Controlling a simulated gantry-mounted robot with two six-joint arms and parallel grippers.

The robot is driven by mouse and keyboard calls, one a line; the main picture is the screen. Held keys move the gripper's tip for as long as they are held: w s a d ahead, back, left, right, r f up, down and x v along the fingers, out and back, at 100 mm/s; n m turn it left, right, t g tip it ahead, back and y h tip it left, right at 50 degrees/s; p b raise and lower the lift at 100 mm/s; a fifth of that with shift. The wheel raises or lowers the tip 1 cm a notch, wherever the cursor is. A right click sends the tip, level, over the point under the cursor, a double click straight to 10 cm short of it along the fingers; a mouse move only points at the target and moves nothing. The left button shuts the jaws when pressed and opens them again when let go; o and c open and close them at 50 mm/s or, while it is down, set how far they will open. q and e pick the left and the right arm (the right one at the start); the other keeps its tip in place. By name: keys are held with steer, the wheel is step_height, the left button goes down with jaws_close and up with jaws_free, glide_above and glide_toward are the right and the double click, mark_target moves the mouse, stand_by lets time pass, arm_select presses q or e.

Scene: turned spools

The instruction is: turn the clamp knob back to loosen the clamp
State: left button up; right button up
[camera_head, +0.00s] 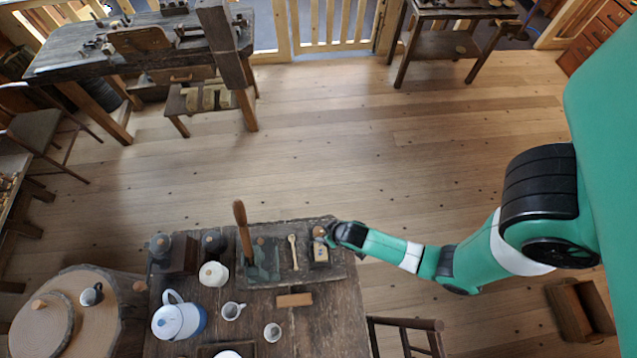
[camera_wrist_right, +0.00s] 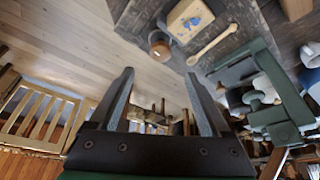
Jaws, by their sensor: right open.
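A round brown wooden knob (camera_head: 319,231) sits at the back right of the dark board on the workbench, and I take it for the clamp knob. It also shows in the right wrist view (camera_wrist_right: 160,46), near the board's corner, beyond my fingertips. The clamp body under it is hard to make out. My right gripper (camera_head: 331,236) is just right of the knob; in its wrist view its two fingers (camera_wrist_right: 163,88) stand apart with nothing held between them. I cannot tell whether a finger touches the knob. My left gripper is in neither view.
Beside the knob are a pale wooden block (camera_head: 320,253), a wooden spoon (camera_head: 293,251) and a grey-green fixture (camera_head: 262,262) with a tall wooden handle (camera_head: 242,228). A blue-white pot (camera_head: 178,321) and cups stand front left.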

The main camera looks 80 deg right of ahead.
mark_target(319, 232)
steer(key=b+x, duration=0.6)
steer(key=x, duration=0.4)
steer(key=shift+r+b, duration=0.1)
steer(key=shift+b, duration=0.3)
steer(key=shift+w+f, duration=0.2)
steer(key=shift+f, duration=0.05)
jaws_close()
